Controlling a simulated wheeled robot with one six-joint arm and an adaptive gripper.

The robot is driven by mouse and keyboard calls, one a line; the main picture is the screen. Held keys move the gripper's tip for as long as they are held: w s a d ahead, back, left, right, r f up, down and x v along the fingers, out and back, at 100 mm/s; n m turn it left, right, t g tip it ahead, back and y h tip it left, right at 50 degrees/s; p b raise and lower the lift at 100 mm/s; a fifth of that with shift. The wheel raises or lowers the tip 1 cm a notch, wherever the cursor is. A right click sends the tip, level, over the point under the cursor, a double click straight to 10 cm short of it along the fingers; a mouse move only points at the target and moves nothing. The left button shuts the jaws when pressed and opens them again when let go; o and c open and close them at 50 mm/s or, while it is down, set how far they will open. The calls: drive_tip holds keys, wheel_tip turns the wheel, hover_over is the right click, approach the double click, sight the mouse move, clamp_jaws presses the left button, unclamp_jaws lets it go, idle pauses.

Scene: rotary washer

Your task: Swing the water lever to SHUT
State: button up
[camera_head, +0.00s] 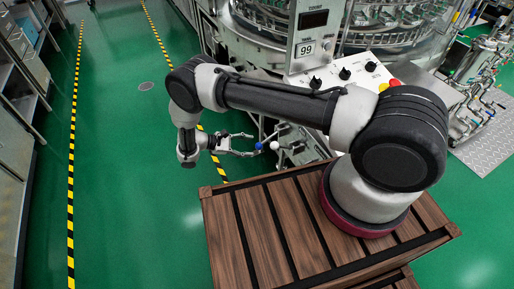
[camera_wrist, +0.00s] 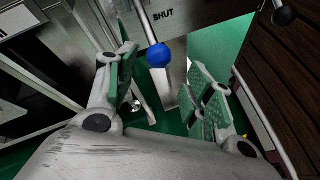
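A lever with a blue ball knob (camera_wrist: 159,55) hangs into the upper middle of the wrist view, its metal rod running up out of the picture. The word SHUT (camera_wrist: 163,15) is on the panel beside the rod. The blue knob (camera_head: 258,145) also shows in the head view, just off my gripper's fingertips. My gripper (camera_wrist: 168,85) is open, with one green-padded finger on each side of the knob's line; it shows in the head view too (camera_head: 247,144). The fingers look apart from the knob. The lever's pivot is hidden.
A white ball knob (camera_head: 274,145) is close to the right of the blue one in the head view. A dark ball knob (camera_wrist: 284,15) shows at the wrist view's upper right. The washer's control panel (camera_head: 345,75) stands behind my arm. Green floor is clear to the left.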

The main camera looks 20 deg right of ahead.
drive_tip(key=shift+v, duration=2.35)
